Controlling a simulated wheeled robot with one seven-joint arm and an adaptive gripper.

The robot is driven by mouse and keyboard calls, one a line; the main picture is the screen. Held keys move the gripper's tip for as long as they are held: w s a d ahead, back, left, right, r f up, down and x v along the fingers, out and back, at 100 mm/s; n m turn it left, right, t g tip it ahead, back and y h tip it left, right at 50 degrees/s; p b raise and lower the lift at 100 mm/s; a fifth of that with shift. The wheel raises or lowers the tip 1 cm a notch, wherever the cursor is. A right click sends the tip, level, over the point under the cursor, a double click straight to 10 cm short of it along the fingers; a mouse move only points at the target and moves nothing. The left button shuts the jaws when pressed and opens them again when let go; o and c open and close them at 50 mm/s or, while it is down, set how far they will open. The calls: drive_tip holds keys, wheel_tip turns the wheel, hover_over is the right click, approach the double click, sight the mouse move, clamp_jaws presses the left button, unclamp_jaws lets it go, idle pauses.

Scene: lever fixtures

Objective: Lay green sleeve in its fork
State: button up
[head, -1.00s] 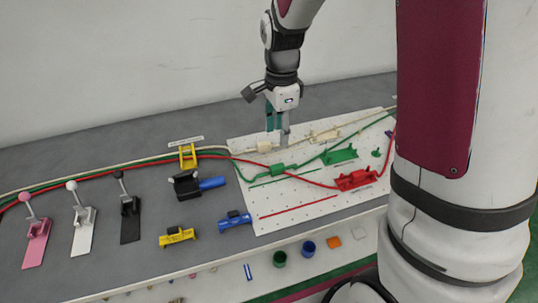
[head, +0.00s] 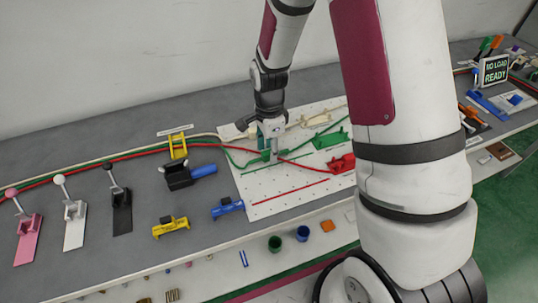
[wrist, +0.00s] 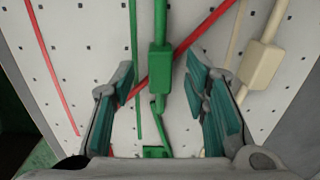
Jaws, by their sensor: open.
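The green sleeve (wrist: 160,73) is a block on the green cable, between my gripper's fingers in the wrist view and not touched by them. In the head view, my gripper (head: 271,157) largely hides it. My gripper is open, and its teal-padded fingers (wrist: 170,105) stand on both sides of the green cable. The green fork (head: 331,139) is on the white perforated board (head: 290,190), right of my gripper. A green piece (wrist: 156,152) at the bottom of the wrist view may be part of it.
The red cable (wrist: 190,42) crosses the green cable close to the sleeve. A cream sleeve (wrist: 260,65) lies beside the right finger. A red fixture (head: 342,163) and cream fork (head: 316,121) flank the green fork. A black-and-blue lever fixture (head: 180,177) stands left of the board.

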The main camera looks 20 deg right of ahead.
drive_tip(key=shift+f, duration=0.6)
clamp_jaws()
